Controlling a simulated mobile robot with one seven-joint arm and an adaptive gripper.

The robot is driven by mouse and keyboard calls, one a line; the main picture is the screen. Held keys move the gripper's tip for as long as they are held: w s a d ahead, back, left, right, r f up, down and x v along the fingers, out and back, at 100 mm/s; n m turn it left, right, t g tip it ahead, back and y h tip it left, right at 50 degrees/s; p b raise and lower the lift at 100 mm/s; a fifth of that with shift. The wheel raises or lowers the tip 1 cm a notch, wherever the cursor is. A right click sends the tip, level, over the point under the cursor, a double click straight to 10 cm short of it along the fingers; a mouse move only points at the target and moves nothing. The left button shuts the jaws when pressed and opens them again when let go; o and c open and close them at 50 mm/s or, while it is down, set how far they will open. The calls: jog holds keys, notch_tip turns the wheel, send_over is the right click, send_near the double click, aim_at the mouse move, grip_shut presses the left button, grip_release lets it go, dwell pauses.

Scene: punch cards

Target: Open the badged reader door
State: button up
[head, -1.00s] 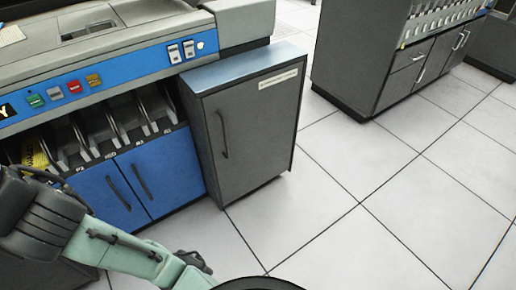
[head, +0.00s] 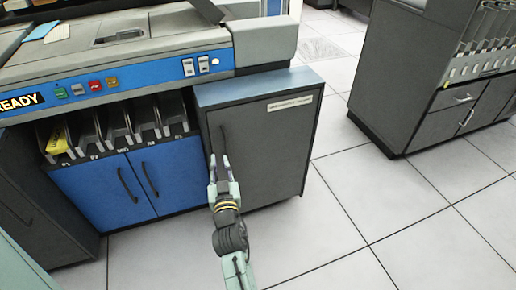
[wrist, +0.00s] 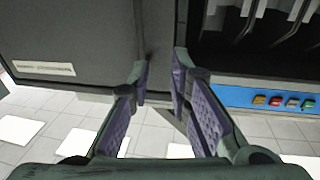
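The badged reader door (head: 265,150) is a dark grey cabinet front with a white label strip (head: 291,104) at its upper right. The door looks shut. Its dark vertical handle (head: 224,136) is near the left edge. My gripper (head: 219,163) is in front of the handle's lower part, pointing at the door, and hides some of it. In the wrist view the door (wrist: 80,45) appears upside down, and my gripper (wrist: 162,72) is open with a gap between its fingers. I cannot tell whether the handle lies between them.
Blue double doors (head: 130,185) and a row of card slots adjoin on the left. A console with a blue button panel (head: 120,80) is above them. Another grey cabinet (head: 440,125) stands at the right. The tiled floor (head: 350,220) in front is clear.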

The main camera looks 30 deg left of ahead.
aim_at(227, 151)
notch_tip(227, 151, down, 4)
jog(key=d+r+h, duration=0.1)
jog(key=d, duration=0.1)
jog(key=x, duration=0.3)
jog(key=p+x, duration=0.1)
jog(key=x, duration=0.5)
jog(key=shift+w+f+p, duration=0.25)
jog(key=shift+w+p, duration=0.1)
jog(key=shift+w, duration=0.1)
jog(key=shift+w+a+f, duration=0.1)
jog(key=shift+w+a, duration=0.25)
jog(key=shift+w, duration=0.25)
jog(key=shift+c, duration=0.3)
grip_shut()
